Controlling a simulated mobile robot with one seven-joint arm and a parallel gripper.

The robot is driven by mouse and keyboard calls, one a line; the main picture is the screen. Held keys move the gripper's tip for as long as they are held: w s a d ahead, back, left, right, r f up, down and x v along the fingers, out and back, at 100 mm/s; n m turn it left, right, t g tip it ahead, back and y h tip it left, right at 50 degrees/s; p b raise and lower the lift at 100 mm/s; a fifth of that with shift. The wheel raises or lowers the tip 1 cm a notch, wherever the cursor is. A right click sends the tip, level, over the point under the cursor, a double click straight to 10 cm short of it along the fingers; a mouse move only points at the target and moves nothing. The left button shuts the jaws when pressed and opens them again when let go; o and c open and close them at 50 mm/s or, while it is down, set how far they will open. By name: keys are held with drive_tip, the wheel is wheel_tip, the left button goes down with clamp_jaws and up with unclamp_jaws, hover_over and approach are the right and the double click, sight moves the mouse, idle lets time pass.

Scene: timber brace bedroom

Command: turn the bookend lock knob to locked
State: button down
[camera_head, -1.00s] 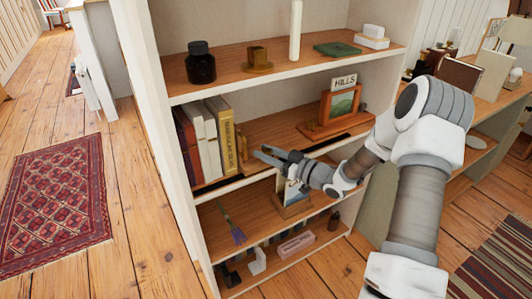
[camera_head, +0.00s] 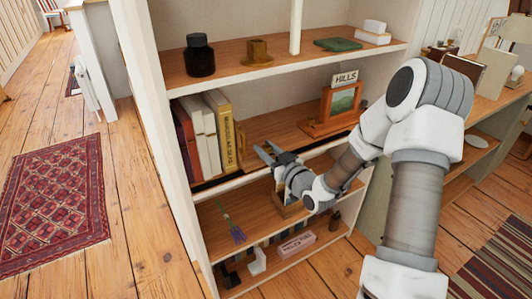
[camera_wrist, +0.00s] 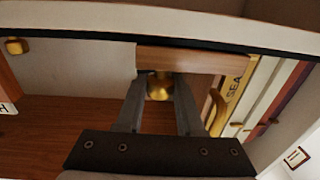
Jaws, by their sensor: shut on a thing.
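A brass knob (camera_wrist: 160,86) sits between the two dark fingers of my gripper (camera_wrist: 160,80) in the wrist view, and my gripper is shut on it. The knob is at a wooden block (camera_wrist: 195,60), which appears to be the bookend, beside the books. In the head view my gripper (camera_head: 267,153) is at the middle shelf's front edge, right of the yellow book (camera_head: 223,130). The knob cannot be made out there. I cannot read which way it is turned.
A dark rail (camera_head: 212,183) runs along the middle shelf's front edge. A wooden frame with a HILLS sign (camera_head: 343,102) stands to the right on that shelf. Above are a dark jar (camera_head: 200,58) and a brass candle holder (camera_head: 258,51). A lavender sprig (camera_head: 232,224) lies below.

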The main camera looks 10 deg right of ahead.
drive_tip(key=m+h+b, duration=0.2)
drive_tip(key=h, duration=0.2)
drive_tip(key=m+t+h+b, duration=0.1)
drive_tip(key=m+h+b, duration=0.1)
drive_tip(key=m+h, duration=0.1)
drive_tip(key=shift+a+f+h, duration=0.1)
drive_tip(key=shift+f+h, duration=0.1)
drive_tip(key=shift+h, duration=0.3)
drive_tip(key=shift+r+m+g+h+b, duration=0.15)
drive_tip(key=shift+m+g+h+b, duration=0.25)
drive_tip(key=shift+m+h+b, duration=1.3)
drive_tip(key=shift+d+h+p, duration=0.2)
drive_tip(key=shift+h+p, duration=0.3)
drive_tip(key=shift+h, duration=0.4)
drive_tip(key=c, duration=0.5)
unclamp_jaws()
